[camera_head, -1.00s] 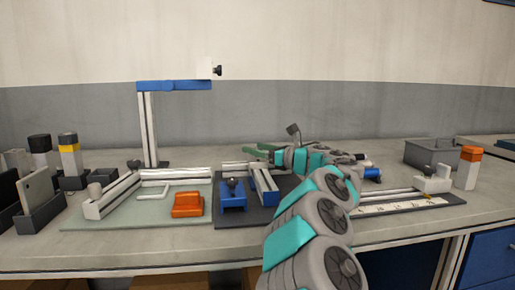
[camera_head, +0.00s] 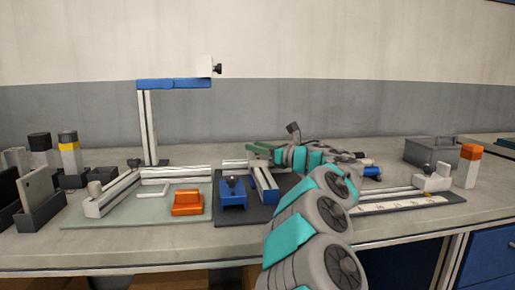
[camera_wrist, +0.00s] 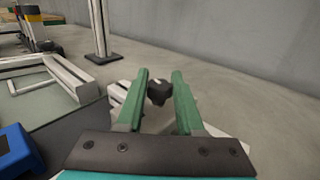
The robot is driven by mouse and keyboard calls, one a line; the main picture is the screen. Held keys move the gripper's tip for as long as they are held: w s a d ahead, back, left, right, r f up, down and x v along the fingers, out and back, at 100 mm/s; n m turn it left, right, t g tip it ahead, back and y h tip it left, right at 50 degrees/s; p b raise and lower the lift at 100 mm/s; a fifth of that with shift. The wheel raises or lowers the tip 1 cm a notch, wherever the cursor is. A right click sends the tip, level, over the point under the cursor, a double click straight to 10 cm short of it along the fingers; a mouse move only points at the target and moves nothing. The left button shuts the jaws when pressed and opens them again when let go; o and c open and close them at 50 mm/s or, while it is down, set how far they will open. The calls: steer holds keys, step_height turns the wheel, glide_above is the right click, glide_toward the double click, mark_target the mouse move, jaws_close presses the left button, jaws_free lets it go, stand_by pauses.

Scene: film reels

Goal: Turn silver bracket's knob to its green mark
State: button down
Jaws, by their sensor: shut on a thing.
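The silver bracket (camera_wrist: 130,98) lies under my gripper, and part of it also shows in the head view (camera_head: 232,164). Its dark knob (camera_wrist: 159,93), with a small pale mark on top, sits between the tips of my gripper's green fingers (camera_wrist: 160,88). My gripper also shows in the head view (camera_head: 264,148), reaching in from the right, low over the bracket. It is shut on the knob. The fingers and palm hide much of the bracket. I cannot make out a green mark.
A blue clamp block (camera_head: 233,196) and an orange block (camera_head: 187,203) stand in front. A tall post with a blue arm (camera_head: 174,85) rises behind left. A grey bin (camera_head: 432,152) and an orange-capped post (camera_head: 468,166) stand at right. Bare bench shows behind the bracket.

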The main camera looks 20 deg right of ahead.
steer(key=shift+f+h+b, duration=0.15)
steer(key=shift+h+b, duration=0.15)
steer(key=shift+b, duration=0.15)
steer(key=shift+a+f+m+t+h+b, duration=0.15)
steer(key=shift+m+t+h+b, duration=0.35)
steer(key=shift+m+h+b, duration=0.65)
steer(key=m+h+b, duration=0.2)
steer(key=h, duration=0.2)
steer(key=shift+r+m+h, duration=0.35)
steer(key=shift+m+h, duration=0.4)
steer(key=shift+h, duration=0.3)
steer(key=m+h+p, duration=0.1)
steer(key=m+h, duration=0.1)
steer(key=h, duration=0.1)
steer(key=shift+r, duration=0.1)
steer(key=shift+m+g+h+p, duration=0.5)
steer(key=shift+h+p, duration=0.2)
steer(key=shift+h, duration=0.1)
steer(key=shift+f+h, duration=0.2)
steer(key=shift+h, duration=0.1)
